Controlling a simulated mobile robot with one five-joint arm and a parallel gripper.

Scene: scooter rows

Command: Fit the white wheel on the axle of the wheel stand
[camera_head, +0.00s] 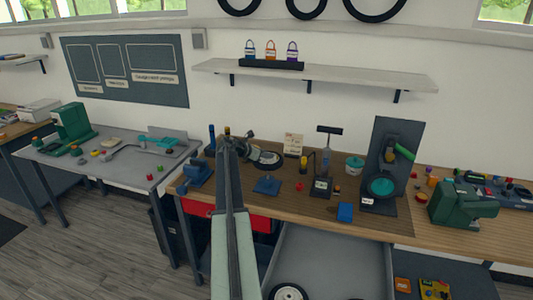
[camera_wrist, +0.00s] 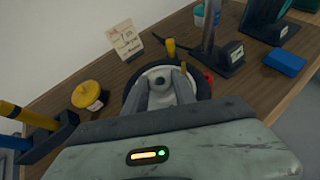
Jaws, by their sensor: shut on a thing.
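My gripper (camera_wrist: 165,88) is shut on the white wheel (camera_wrist: 160,72), which has a pale hub and a dark tyre. The fingers grip at the hub, and the wheel is seen nearly face-on in the wrist view. In the head view the wheel (camera_head: 267,158) is tilted at the end of my arm, over the wooden bench. A low blue base (camera_head: 267,185), which looks like the wheel stand, is just below and in front of it. I cannot make out its axle. The wheel and gripper hide this area in the wrist view.
A card (camera_head: 293,143), a tall dark tool (camera_head: 325,150), a teal tub (camera_head: 354,166) and a blue box (camera_head: 345,212) stand right of the wheel. A blue vise-like block (camera_head: 198,173) is to the left. Another wheel (camera_head: 290,292) lies lower down, in front.

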